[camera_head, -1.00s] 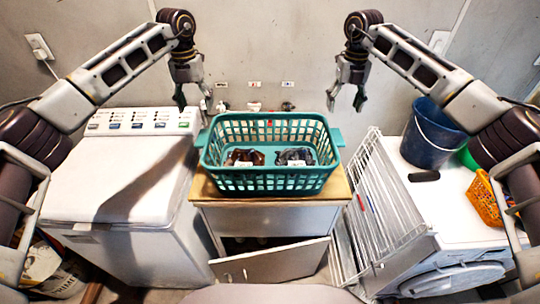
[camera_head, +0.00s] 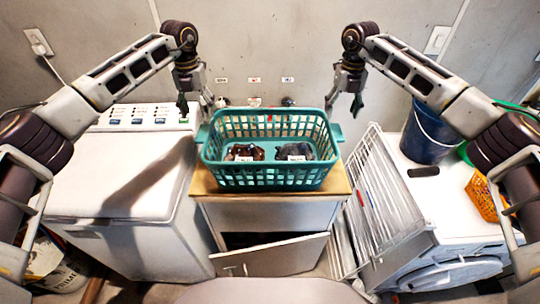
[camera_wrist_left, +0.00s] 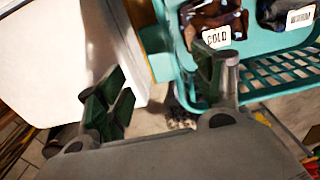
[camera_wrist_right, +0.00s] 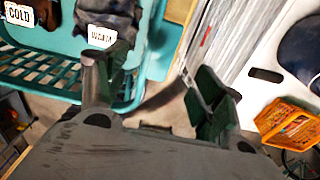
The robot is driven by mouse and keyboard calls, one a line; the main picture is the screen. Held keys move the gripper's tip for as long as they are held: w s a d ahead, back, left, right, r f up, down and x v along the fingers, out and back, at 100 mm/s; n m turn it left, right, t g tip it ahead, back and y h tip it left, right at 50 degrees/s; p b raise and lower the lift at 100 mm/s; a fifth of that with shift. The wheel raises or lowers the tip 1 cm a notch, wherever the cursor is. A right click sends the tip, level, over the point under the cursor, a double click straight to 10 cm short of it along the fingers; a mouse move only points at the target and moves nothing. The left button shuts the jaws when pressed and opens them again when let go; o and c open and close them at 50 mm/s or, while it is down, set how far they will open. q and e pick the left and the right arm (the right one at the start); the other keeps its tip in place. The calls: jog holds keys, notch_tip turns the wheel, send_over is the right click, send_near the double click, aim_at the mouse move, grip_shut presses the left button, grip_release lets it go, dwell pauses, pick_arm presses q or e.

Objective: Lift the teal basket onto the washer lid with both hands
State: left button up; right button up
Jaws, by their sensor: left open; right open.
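The teal basket (camera_head: 270,172) stands upright on the wooden top of a small cabinet (camera_head: 340,183). Two dark bundles with white tags lie in it; in the left wrist view one tag reads COLD (camera_wrist_left: 217,37). The white top-load washer (camera_head: 110,180) stands to the left with its lid shut and bare. My left gripper (camera_head: 193,103) is open and empty above the basket's left end, near its handle. My right gripper (camera_head: 343,103) is open and empty above the basket's right end. Neither gripper visibly touches the basket in the head view.
A white drying rack (camera_head: 380,205) leans close to the cabinet's right side. A front-load machine (camera_head: 455,205) carries a blue bucket (camera_head: 430,132) and an orange basket (camera_head: 483,197). The cabinet's lower door (camera_head: 270,258) hangs open. The washer's control panel (camera_head: 150,115) rises at its back.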

aim_at(204, 131)
pick_arm(q)
jog(key=shift+f, duration=4.85)
pick_arm(e)
jog(key=shift+f, duration=4.85)
pick_arm(q)
grip_shut()
pick_arm(e)
jog(key=c, duration=1.5)
